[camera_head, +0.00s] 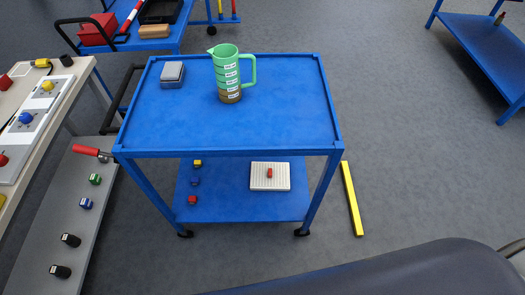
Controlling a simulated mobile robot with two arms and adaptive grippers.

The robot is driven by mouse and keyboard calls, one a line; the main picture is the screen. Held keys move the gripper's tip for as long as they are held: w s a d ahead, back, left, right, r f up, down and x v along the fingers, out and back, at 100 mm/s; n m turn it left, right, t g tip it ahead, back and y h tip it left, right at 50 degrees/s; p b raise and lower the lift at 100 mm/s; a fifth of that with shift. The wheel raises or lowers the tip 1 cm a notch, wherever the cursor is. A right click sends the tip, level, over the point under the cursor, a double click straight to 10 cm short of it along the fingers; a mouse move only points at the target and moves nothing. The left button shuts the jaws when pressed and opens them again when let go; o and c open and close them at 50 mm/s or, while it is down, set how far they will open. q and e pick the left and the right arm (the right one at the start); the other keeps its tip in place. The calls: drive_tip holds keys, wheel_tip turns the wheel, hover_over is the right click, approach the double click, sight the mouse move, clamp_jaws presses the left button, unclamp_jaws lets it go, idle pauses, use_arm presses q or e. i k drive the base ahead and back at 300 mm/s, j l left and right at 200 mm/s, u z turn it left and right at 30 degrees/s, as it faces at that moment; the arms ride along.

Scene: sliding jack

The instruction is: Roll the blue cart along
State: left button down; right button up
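The blue cart (265,129) stands upright on the grey floor near the middle of the head view. It has a top tray and a lower shelf (230,205), with black casters at its front feet. On the top stand a green measuring jug (225,70) with brown content low in it and a small grey box (172,72) at the back left. The lower shelf holds a white ribbed block (280,183) with a small red piece on it, and small yellow, blue and red pieces. Neither of my grippers shows.
A yellow bar (352,198) lies on the floor just right of the cart. A bench with coloured buttons (45,100) stands close on the left. Another blue cart (180,30) is behind, and blue shelving (485,45) is far right. Open floor lies between.

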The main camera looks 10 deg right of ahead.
sight(290, 116)
drive_tip(key=i+j+u, duration=0.2)
drive_tip(key=i, duration=0.25)
drive_tip(key=i+u, duration=0.2)
drive_tip(key=i, duration=0.25)
